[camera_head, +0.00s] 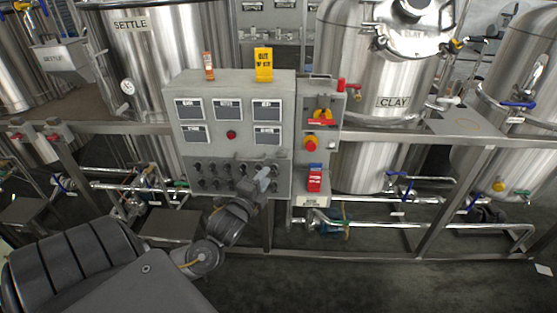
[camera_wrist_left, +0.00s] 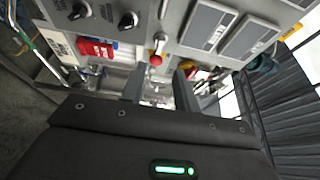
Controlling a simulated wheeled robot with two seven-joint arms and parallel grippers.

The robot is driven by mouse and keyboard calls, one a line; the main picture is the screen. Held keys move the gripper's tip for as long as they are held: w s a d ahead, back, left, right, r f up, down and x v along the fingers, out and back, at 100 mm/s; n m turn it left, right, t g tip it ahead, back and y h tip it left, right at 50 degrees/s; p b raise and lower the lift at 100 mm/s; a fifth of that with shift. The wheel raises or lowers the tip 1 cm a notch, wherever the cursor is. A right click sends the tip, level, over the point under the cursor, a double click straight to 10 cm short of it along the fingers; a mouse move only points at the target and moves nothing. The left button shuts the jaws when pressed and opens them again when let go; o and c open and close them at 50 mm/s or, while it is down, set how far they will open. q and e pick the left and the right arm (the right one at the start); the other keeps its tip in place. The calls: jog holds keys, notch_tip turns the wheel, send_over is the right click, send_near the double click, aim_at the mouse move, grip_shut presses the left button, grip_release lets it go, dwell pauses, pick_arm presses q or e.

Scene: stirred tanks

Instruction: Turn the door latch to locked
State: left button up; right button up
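The grey control cabinet (camera_head: 282,88) stands in the middle of the head view, with display windows, a red button and rows of dark knobs on its front. My left gripper (camera_head: 265,175) is in front of its lower right part. In the left wrist view the two fingers of the left gripper (camera_wrist_left: 160,90) stand apart with nothing held between them. A small pale lever-like part (camera_wrist_left: 161,41) shows beyond the fingers at the cabinet's edge; I cannot tell surely whether it is the door latch or how it is turned. My right gripper is not in view.
A narrow side box has a yellow-and-red rotary switch (camera_head: 321,116), a red stop button (camera_head: 310,143) and a red lockout piece (camera_head: 315,180). Steel tanks, including the CLAY tank (camera_head: 365,95), stand behind a metal rail (camera_head: 400,131). Pipes and valves run below.

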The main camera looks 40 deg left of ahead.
aim_at(281, 158)
pick_arm(q)
jog(key=p+x, duration=0.2)
jog(key=x, duration=0.6)
jog(key=shift+w+a+r, duration=0.1)
jog(key=shift+w, duration=0.25)
jog(key=shift+w+a, duration=0.15)
jog(key=shift+w, duration=0.6)
grip_shut()
